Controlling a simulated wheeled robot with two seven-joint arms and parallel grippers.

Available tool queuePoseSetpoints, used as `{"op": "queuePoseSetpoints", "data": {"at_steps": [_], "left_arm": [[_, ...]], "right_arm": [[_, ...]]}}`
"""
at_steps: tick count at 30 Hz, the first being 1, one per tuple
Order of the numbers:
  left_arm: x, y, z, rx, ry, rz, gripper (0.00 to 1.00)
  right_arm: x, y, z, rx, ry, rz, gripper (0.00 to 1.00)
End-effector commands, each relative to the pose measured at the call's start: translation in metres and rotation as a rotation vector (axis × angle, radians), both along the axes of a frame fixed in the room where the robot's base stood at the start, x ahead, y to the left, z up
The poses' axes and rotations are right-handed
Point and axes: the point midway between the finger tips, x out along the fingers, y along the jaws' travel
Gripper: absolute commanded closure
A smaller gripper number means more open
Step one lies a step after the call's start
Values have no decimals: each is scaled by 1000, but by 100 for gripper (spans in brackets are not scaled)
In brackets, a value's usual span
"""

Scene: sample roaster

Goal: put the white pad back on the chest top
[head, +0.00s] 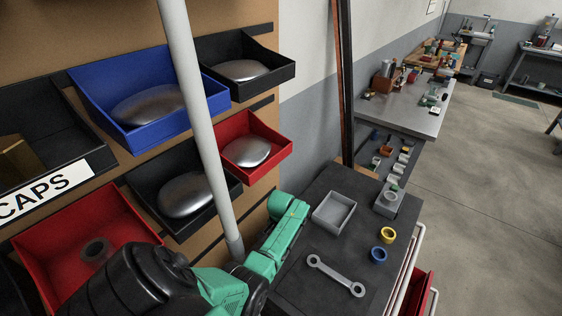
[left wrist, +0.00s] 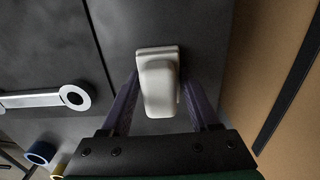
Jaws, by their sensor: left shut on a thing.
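The white pad (left wrist: 160,92) shows in the left wrist view as a pale block with rounded edges. My left gripper (left wrist: 158,82) is shut on it, with one purple finger on each side. The pad is over the dark chest top (left wrist: 205,28); I cannot tell whether it touches it. In the head view the chest top (head: 345,286) is at the lower centre right, and my left arm reaches to its left side. The pad and the fingers are hidden there behind my arm. My right gripper is not in view.
A wrench (head: 337,275), a grey tray (head: 333,224), a yellow ring (head: 388,235) and a blue ring (head: 379,255) lie on the chest top. A pale post (head: 200,110) stands close to my left arm, before a board of bins (head: 150,133). Bare top surrounds the wrench.

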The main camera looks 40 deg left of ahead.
Motion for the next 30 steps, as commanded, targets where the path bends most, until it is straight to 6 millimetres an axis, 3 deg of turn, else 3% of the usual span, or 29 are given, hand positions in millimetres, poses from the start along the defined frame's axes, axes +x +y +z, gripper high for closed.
{"op": "queuePoseSetpoints", "data": {"at_steps": [3, 4, 6, 17, 25, 30], "left_arm": [[0, 0, -3, 0, 0, 0, 90], [0, 0, -4, 0, 0, 0, 34], [0, 0, -3, 0, 0, 0, 8], [0, 0, 3, 0, -1, 0, 8], [1, 1, 56, 0, -4, 0, 8], [0, 1, 75, 0, -1, 0, 8]], "right_arm": [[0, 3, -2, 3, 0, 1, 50], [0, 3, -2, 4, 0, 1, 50], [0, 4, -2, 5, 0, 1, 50], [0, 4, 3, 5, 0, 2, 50], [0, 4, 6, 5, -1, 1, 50], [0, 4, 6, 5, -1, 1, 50]]}}
